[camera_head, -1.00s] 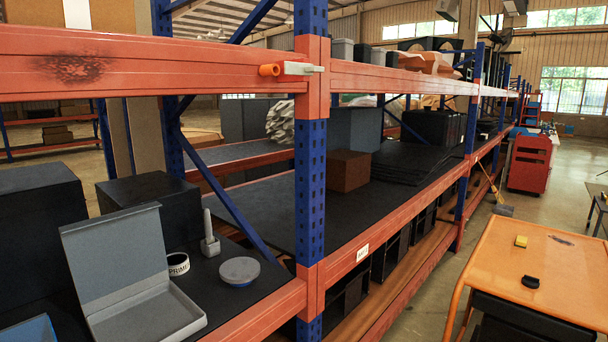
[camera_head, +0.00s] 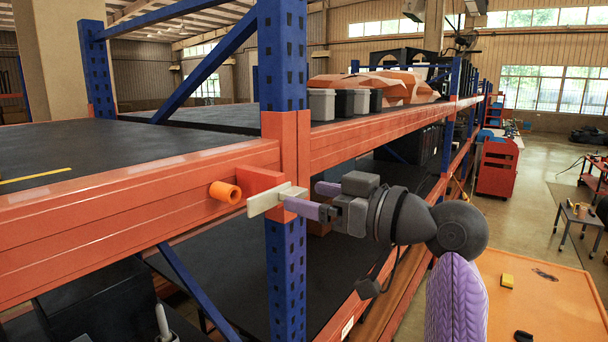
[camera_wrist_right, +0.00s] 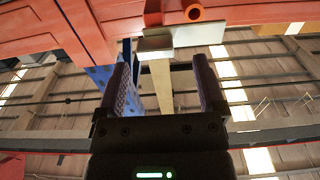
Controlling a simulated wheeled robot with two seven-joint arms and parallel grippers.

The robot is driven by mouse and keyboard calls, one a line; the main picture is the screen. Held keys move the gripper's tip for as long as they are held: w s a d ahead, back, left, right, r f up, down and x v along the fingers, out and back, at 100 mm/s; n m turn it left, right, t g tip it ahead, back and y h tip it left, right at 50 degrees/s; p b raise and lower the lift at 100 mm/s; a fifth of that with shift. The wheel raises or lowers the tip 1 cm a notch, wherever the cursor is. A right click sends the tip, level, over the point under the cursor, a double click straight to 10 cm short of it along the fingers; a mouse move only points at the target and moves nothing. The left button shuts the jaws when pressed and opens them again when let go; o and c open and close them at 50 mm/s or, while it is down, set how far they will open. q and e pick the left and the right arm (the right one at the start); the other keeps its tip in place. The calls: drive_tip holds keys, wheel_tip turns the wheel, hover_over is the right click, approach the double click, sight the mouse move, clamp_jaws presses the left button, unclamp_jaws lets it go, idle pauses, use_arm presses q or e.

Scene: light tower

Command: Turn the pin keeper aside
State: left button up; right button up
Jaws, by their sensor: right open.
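The pin keeper (camera_head: 268,201) is a pale cream bar in front of the orange beam, at the blue upright. An orange tubular pin (camera_head: 225,192) sticks out of the beam just left of it. My right gripper (camera_head: 306,198) is open and empty, with its purple fingers at the keeper's right end. The near finger overlaps that end in the head view, and I cannot tell whether they touch. In the right wrist view the keeper (camera_wrist_right: 200,35) lies just beyond the open fingertips (camera_wrist_right: 163,62), with the pin (camera_wrist_right: 194,12) above it. My left gripper is not in view.
The orange shelf beam (camera_head: 110,215) and blue upright (camera_head: 286,60) stand close to my right gripper. Grey bins (camera_head: 321,104) sit on the upper shelf beyond. An orange-topped table (camera_head: 540,300) is at lower right.

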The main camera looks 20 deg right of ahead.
drive_tip(key=shift+x, duration=1.05)
drive_tip(key=shift+d, duration=0.15)
drive_tip(key=shift+c, duration=0.3)
drive_tip(key=shift+w+f, duration=0.1)
drive_tip(key=c, duration=0.5)
clamp_jaws()
